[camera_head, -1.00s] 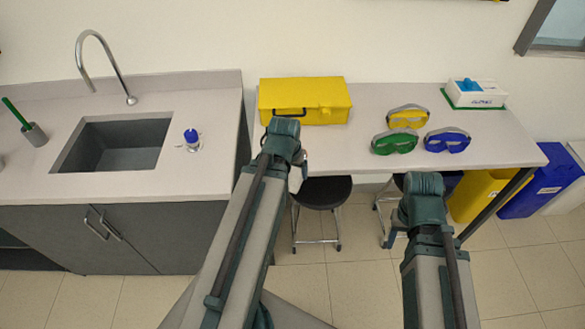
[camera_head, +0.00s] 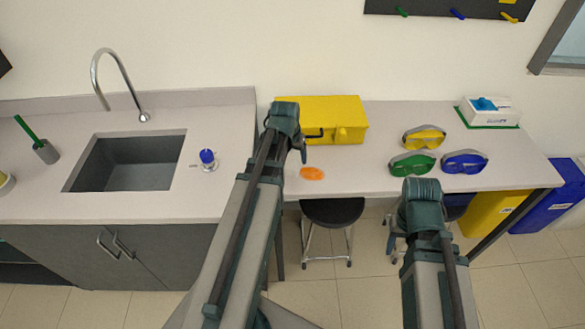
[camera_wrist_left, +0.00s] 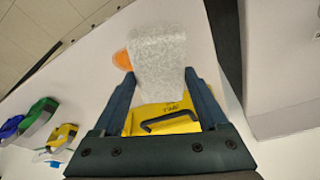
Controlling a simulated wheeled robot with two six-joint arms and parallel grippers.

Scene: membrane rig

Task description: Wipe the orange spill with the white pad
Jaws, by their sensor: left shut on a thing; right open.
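The orange spill (camera_head: 312,173) lies on the table in front of the yellow box, just right of my left gripper (camera_head: 302,150) in the head view. In the left wrist view my left gripper (camera_wrist_left: 160,78) is shut on the white pad (camera_wrist_left: 160,50). The pad partly covers the spill (camera_wrist_left: 122,60) in that view, and whether they touch I cannot tell. In the head view my left arm hides the pad. My right gripper (camera_head: 393,222) is mostly hidden behind its arm, low before the table, and is open.
The yellow box (camera_head: 345,122) stands behind the spill, near my left arm. Green goggles (camera_head: 412,165), blue goggles (camera_head: 465,162) and yellow goggles (camera_head: 425,138) lie to the right. A sink (camera_head: 125,163) is at left. A black stool (camera_head: 332,211) stands under the table edge.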

